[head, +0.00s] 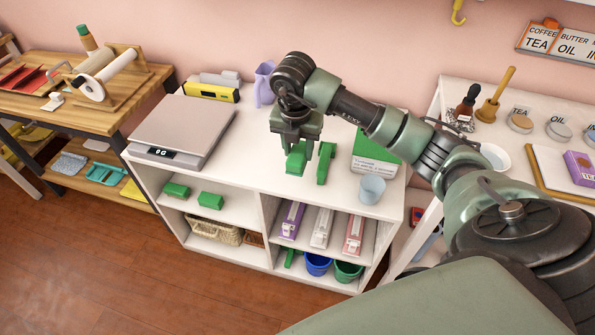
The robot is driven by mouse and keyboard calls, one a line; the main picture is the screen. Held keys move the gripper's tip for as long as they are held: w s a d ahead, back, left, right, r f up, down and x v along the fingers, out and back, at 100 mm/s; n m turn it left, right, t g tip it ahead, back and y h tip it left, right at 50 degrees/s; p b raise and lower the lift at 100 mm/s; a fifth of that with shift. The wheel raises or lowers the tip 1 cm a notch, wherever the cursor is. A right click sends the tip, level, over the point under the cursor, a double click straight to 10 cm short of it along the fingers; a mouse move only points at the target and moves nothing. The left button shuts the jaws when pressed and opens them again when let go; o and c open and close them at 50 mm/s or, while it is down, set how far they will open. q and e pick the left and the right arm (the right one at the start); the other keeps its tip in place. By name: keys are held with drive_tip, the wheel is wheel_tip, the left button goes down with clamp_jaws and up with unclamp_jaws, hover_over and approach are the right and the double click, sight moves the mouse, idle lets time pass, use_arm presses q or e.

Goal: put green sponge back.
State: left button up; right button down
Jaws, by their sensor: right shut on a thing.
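My right gripper (297,140) reaches down over the white cabinet's top (247,150) and is shut on a green sponge (296,159). The fingers partly hide the sponge, and I cannot tell whether it touches the top. A thin bright green piece (325,163) shows just right of it; I cannot tell what it is. Two green blocks that look like sponges (176,191) lie on the cabinet's upper left shelf, the second one (210,201) to the right. My left gripper is not in view.
A grey scale (178,128) fills the top's left end. A green-and-white box (375,155) and a clear cup (372,189) stand at its right end.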

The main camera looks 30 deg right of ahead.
sight(298, 160)
wheel_tip(298, 160, down, 4)
wheel_tip(298, 160, down, 4)
drive_tip(key=shift+f, duration=0.25)
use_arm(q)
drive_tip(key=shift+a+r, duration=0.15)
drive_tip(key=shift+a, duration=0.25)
use_arm(e)
drive_tip(key=shift+f, duration=0.15)
drive_tip(key=c, duration=0.8)
unclamp_jaws()
drive_tip(key=shift+c, duration=0.2)
